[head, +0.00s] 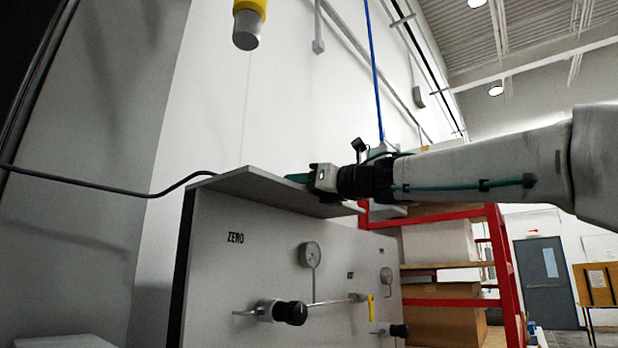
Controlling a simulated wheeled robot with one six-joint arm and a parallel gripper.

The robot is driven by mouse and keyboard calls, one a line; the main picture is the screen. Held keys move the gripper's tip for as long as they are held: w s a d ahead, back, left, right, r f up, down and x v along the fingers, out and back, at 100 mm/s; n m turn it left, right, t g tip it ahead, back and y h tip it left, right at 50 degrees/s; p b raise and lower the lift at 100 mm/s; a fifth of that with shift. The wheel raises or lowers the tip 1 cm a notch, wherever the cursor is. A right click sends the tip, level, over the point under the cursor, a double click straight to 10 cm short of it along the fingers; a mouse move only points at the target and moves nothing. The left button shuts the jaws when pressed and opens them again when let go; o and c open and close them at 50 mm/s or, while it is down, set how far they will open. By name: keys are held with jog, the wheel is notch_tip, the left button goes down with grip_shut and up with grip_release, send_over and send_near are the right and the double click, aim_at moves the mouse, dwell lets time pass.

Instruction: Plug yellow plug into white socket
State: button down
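I cannot make out a plug or a white socket for certain. My gripper (297,178) is just above the top plate (262,187) of the grey panel, pointing left. Its fingertips are small and partly hidden by the plate, so I cannot tell whether they are open, shut or holding something. A dark cable (110,186) comes in from the left and ends from view at the plate's left edge. A yellow part with a grey cylinder below it (247,30) hangs at the top, well above and left of my gripper, apart from it.
The grey panel (230,285) marked ZERO carries gauges (310,254), black knobs (291,313) and a yellow-handled valve (370,308). A red-framed shelf (497,260) with boxes stands behind to the right. Open air lies above the plate.

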dwell(0.3)
jog(key=c, duration=0.8)
grip_release()
jog(key=shift+o, duration=0.2)
jog(key=shift+f, duration=0.1)
jog(key=v, duration=0.7)
jog(key=shift+s+d, duration=0.25)
jog(key=shift+d, duration=0.05)
